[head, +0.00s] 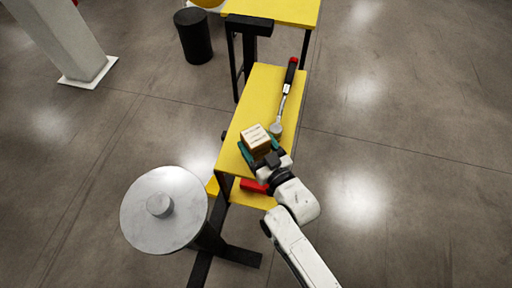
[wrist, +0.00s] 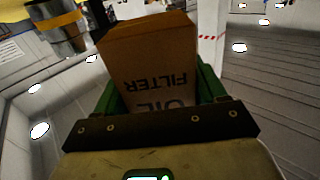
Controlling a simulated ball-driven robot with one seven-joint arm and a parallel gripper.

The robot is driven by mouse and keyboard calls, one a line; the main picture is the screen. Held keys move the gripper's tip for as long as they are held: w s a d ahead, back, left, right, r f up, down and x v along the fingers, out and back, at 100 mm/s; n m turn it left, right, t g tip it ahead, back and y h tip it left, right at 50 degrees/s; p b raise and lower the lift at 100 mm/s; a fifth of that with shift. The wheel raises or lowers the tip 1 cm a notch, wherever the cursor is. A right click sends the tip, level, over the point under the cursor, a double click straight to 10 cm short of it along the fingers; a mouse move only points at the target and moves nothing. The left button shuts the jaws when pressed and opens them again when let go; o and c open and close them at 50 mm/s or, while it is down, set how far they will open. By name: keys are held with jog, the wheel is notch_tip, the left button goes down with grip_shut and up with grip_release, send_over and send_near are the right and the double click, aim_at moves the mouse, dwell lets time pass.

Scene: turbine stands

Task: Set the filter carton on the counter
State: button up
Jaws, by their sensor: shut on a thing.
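The filter carton (head: 256,138) is a small tan box with dark print. In the wrist view the carton (wrist: 150,70) reads "OIL FILTER" upside down and sits between green fingers. My gripper (head: 262,152) is shut on it at the near part of the yellow counter (head: 262,95). In the head view the carton appears over the counter top. I cannot tell whether its underside touches the surface, as the gripper hides it.
A torque wrench (head: 284,98) with a red and black handle lies along the counter's right side. A red object (head: 254,186) lies on a lower yellow shelf. A round metal-topped stand (head: 165,210) is at the left. A black bin (head: 194,36) stands behind.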

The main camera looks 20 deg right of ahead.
aim_at(261, 157)
jog(key=shift+w+f, duration=0.1)
jog(key=shift+f, duration=1.45)
jog(key=shift+f, duration=0.1)
jog(key=shift+f+b, duration=0.15)
jog(key=shift+b, duration=0.2)
jog(key=o, duration=1.3)
jog(key=shift+r+p, duration=0.25)
jog(key=shift+p, duration=0.05)
jog(key=s, duration=0.4)
jog(key=s+d+b, duration=0.1)
jog(key=s, duration=0.7)
jog(key=shift+d+b, duration=0.4)
